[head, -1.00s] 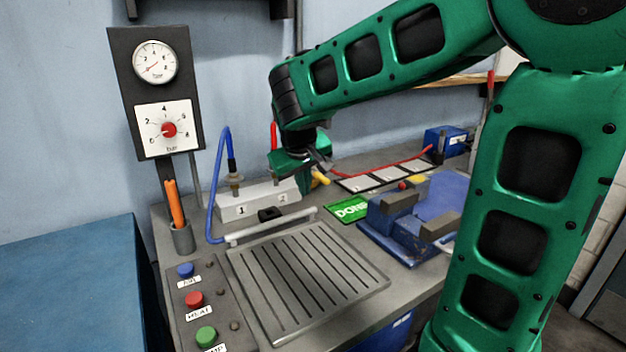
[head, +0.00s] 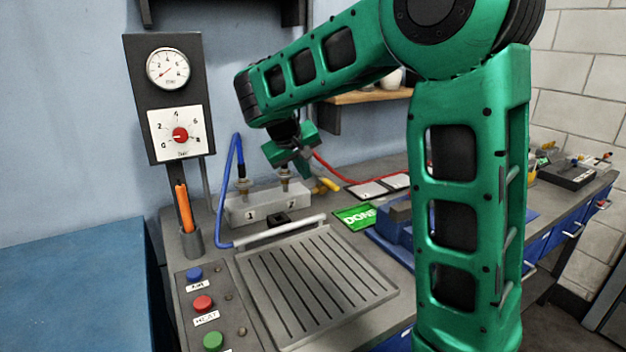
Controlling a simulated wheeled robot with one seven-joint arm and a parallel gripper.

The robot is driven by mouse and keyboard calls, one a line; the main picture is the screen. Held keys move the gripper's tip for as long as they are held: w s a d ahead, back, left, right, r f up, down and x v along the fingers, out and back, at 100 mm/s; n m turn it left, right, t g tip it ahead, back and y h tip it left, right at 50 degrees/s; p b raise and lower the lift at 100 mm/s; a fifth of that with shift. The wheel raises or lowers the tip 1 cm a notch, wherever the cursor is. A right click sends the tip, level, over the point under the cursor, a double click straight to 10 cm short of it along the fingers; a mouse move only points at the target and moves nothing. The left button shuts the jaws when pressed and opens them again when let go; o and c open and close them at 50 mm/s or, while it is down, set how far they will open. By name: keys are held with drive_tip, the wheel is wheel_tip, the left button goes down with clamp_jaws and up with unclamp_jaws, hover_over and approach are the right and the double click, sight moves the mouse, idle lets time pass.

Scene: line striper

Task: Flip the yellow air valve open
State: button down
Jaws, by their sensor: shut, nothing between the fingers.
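The yellow air valve handle (head: 329,185) shows just right of the grey manifold block (head: 254,204), which is numbered 1 and 2. The handle slants, and the rest of the valve is partly hidden, so I cannot tell its exact position. My gripper (head: 304,174) points down beside the upper left of the yellow handle, above the block's right end. It is shut and empty. I cannot tell whether its tips touch the handle.
A blue hose (head: 223,190) loops to the block's left fitting, and a red hose (head: 338,175) runs behind the valve. A green DONE card (head: 356,216) and a slotted plate (head: 315,285) lie in front. A gauge panel (head: 168,100) stands left.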

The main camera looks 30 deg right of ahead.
sight(328, 183)
drive_tip(key=x, duration=0.9)
drive_tip(key=shift+d+f, duration=0.1)
drive_tip(key=d, duration=0.3)
drive_tip(key=shift+d, duration=0.5)
